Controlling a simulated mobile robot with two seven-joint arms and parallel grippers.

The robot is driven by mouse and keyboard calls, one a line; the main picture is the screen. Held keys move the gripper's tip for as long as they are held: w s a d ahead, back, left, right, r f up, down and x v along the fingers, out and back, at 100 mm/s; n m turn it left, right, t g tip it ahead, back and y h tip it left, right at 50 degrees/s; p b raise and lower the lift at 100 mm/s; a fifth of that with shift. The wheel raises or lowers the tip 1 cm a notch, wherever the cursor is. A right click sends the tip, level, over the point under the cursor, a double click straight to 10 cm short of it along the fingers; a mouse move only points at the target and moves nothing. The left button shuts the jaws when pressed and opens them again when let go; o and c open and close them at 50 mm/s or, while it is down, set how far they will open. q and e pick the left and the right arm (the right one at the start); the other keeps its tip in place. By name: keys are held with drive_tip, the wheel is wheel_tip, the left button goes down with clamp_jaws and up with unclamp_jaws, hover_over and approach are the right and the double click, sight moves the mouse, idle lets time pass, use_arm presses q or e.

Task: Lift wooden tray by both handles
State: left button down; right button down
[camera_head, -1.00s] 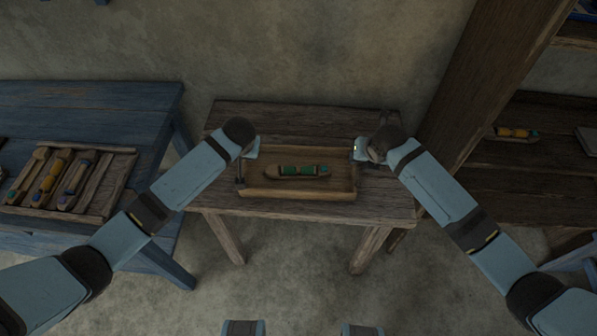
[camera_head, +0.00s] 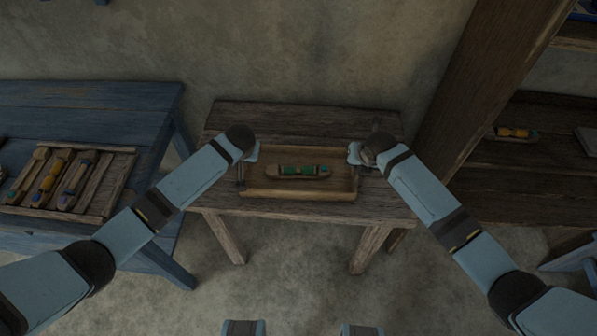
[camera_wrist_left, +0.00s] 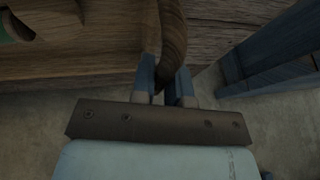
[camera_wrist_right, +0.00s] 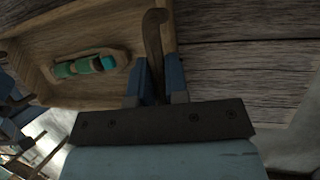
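The wooden tray (camera_head: 300,194) sits on a small wooden table, with a brown shuttle holding green parts (camera_head: 298,171) lying in it. My left gripper (camera_head: 246,158) is at the tray's left end, and my right gripper (camera_head: 361,156) is at its right end. In the left wrist view, the curved left handle (camera_wrist_left: 172,40) fills the gap between the fingers (camera_wrist_left: 167,82). In the right wrist view, the right handle (camera_wrist_right: 154,45) stands between the fingers (camera_wrist_right: 156,82), which are close on both sides. The fingertips are mostly hidden in the head view.
The small table (camera_head: 300,114) has bare planks around the tray. A blue table (camera_head: 75,108) at left carries another tray (camera_head: 118,182) with several shuttles. A thick wooden post (camera_head: 475,85) stands close to the right, with a dark shelf (camera_head: 530,160) beyond it.

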use_arm(q)
drive_tip(key=shift+r, duration=0.2)
use_arm(e)
drive_tip(key=shift+r, duration=0.15)
